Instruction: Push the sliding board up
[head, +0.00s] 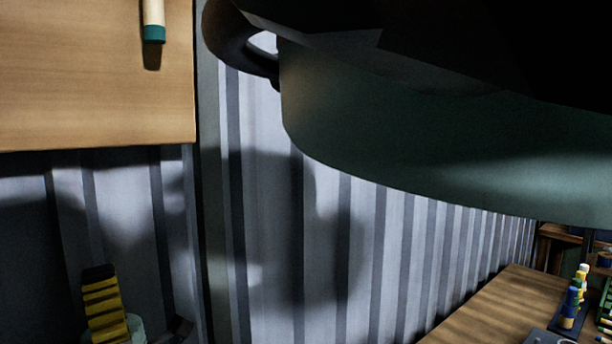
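A flat light wooden board (85,95) fills the upper left of the head view, and its top and left sides run out of the frame. Its lower and right edges show in front of the corrugated wall. A cream rod with a dark green end (153,30) is against the board near its top right and casts a short shadow. I cannot tell for sure that this is the sliding board. My gripper is not recognisable in this view.
A large dark green curved body (430,140), close to the camera, hides the upper right. Behind is a grey corrugated wall (365,240). A yellow-and-black stepped object (104,308) stands at lower left. A wooden bench (495,305) with small bottles (570,302) is at lower right.

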